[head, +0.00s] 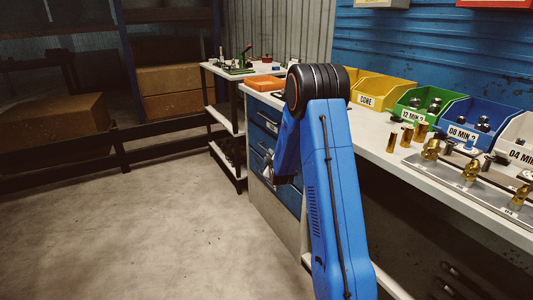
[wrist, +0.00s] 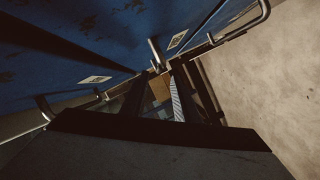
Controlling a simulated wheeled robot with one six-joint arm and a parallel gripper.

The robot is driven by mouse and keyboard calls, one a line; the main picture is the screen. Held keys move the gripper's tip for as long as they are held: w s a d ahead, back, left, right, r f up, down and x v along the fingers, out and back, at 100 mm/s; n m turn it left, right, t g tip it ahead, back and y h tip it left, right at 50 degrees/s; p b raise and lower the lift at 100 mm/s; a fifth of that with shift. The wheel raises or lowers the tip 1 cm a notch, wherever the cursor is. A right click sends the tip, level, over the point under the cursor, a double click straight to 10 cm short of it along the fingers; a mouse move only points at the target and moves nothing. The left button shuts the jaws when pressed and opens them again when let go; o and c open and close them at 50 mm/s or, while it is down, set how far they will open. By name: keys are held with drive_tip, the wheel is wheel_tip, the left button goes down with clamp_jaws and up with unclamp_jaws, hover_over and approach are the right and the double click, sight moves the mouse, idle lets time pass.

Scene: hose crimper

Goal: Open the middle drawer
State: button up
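The blue drawer unit (head: 262,138) stands under the bench, its stacked fronts partly hidden behind my blue arm. In the head view a drawer handle (head: 267,122) shows above my gripper (head: 268,178), which is low at the drawer fronts. In the wrist view a blue drawer front (wrist: 70,62) with a white label and bar handles fill the top; one handle (wrist: 240,30) runs to the upper right. My gripper (wrist: 160,85) shows two dark fingers apart, with a gap between them. Their tips are close to the handles; I cannot tell whether a bar lies between them. No drawer looks clearly pulled out.
The white bench top (head: 400,160) carries coloured bins and brass fittings. A smaller shelf table (head: 228,120) stands beyond the drawers. Cardboard boxes (head: 168,80) sit on a rack at the back left. The concrete floor (head: 130,220) left of the drawers is clear.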

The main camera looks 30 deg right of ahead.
sight(267, 152)
drive_tip(key=x, duration=0.8)
drive_tip(key=shift+w+f, duration=0.1)
clamp_jaws()
